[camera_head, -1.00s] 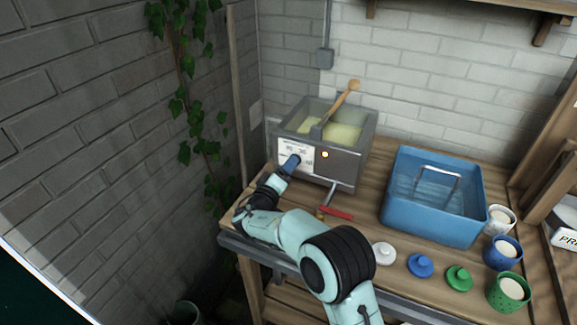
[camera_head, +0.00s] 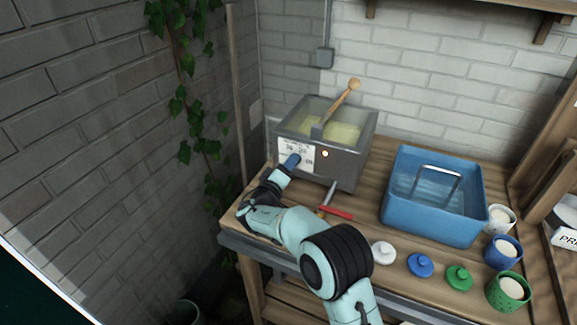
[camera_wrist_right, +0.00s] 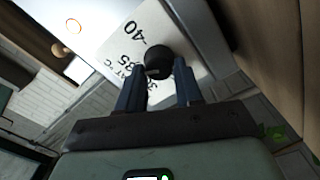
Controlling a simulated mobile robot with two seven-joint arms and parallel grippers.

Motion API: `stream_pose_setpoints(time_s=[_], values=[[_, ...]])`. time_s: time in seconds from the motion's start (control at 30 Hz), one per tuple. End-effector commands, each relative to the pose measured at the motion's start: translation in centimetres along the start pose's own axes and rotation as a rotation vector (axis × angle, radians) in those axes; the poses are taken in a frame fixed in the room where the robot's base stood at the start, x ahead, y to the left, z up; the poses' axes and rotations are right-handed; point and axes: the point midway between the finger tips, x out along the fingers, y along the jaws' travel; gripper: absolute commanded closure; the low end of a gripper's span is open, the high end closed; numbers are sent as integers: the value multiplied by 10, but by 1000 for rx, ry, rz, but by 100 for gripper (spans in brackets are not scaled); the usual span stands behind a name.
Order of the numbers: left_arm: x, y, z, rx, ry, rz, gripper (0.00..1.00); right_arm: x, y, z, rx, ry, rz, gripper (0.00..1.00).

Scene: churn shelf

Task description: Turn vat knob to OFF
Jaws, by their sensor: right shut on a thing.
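The metal vat (camera_head: 348,165) stands on the wooden bench with pale yellow contents and a wooden-handled tool leaning in it. My right gripper (camera_head: 291,161) is at the dial plate and covers the knob in the head view. In the right wrist view the round black knob (camera_wrist_right: 159,62) sits between the fingertips of my right gripper (camera_wrist_right: 158,82), which is shut on it. The plate (camera_wrist_right: 135,40) shows "40" and "35"; no OFF mark is readable. My left gripper is not in view.
A red-handled valve (camera_head: 336,212) sticks out below the vat. A blue tub (camera_head: 432,226) stands to the right. White (camera_head: 383,253), blue (camera_head: 420,265) and green (camera_head: 459,278) lids lie along the front edge, near several cups. A brick wall is close on the left.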

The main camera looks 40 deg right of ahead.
Motion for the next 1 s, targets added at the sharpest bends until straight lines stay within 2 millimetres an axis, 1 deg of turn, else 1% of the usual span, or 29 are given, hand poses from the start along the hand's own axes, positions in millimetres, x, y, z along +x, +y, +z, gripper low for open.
stream_pose_setpoints(time_s=[0.27,0.5,1.0], values=[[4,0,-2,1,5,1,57,-1,-2,0,-158,1,-2,95],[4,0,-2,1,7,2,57,-1,-2,0,-380,1,-1,95],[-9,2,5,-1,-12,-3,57,-1,-3,0,-856,1,-2,95]])
